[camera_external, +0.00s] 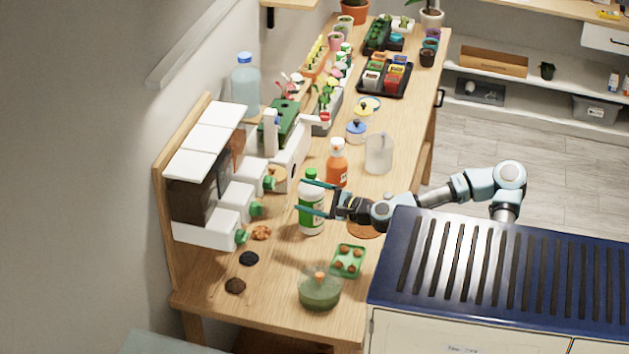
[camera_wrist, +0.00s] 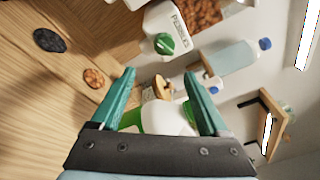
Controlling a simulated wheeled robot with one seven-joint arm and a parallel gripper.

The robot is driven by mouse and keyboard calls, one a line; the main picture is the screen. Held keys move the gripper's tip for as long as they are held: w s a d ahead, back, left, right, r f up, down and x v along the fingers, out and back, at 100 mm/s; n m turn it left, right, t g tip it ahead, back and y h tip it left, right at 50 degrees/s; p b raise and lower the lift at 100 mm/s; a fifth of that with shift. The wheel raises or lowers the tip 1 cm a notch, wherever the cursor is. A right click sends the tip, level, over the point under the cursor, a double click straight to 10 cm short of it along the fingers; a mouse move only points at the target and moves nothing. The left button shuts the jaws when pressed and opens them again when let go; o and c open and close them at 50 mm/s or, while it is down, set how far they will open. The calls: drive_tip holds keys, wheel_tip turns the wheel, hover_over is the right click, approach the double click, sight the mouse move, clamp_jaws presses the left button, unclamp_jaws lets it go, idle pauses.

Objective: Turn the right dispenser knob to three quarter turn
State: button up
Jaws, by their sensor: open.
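The right dispenser (camera_wrist: 178,25) is white, labelled PEBBLES and holds reddish-brown pebbles. In the external view it appears to be the farthest dispenser (camera_external: 249,173) of the row. Its round green knob (camera_wrist: 165,43) faces my wrist camera, with a raised ridge across it. The same knob (camera_external: 268,183) is small in the external view, so its exact turn is unclear. My gripper (camera_external: 303,194) has its teal fingers spread wide, well apart from the knob. In the wrist view the fingertips (camera_wrist: 160,77) are below the knob, with nothing held between them.
An orange bottle (camera_external: 337,163) and clear cup (camera_external: 378,153) stand beyond. Small piles, including a dark one (camera_external: 249,258), lie before the dispensers.

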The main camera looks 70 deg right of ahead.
sight(270, 183)
drive_tip(key=w+r+n+p, duration=0.1)
drive_tip(key=w+n, duration=0.8)
drive_tip(key=n, duration=0.5)
drive_tip(key=shift+d+t+y, duration=0.4)
clamp_jaws()
